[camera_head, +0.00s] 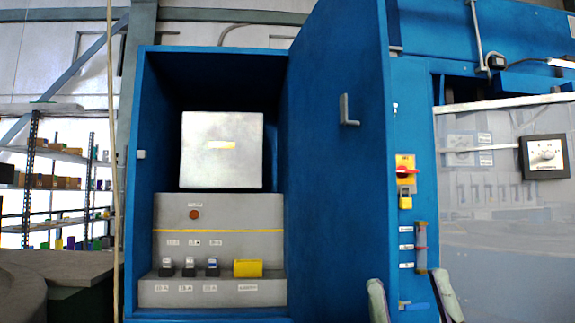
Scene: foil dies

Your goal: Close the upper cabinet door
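The upper cabinet door (335,190) is a tall blue panel. It stands open, swung out from the right side of the blue cabinet (139,230), with its free edge towards me. A grey L-shaped handle (347,110) is on the face I see. The cabinet's inside is in plain view. My gripper (407,279) shows at the bottom right as two pale fingertips set well apart. The left fingertip overlaps the door's lower part near its free edge; the right one is right of that edge. I cannot tell whether either touches the door. The gripper's base is out of frame.
Inside the cabinet are a pale square panel (221,150) and a grey console (218,215) with several small switches. Right of the door are a yellow-and-red switch (405,171) and a dial gauge (545,156). Shelves (55,168) stand at the left.

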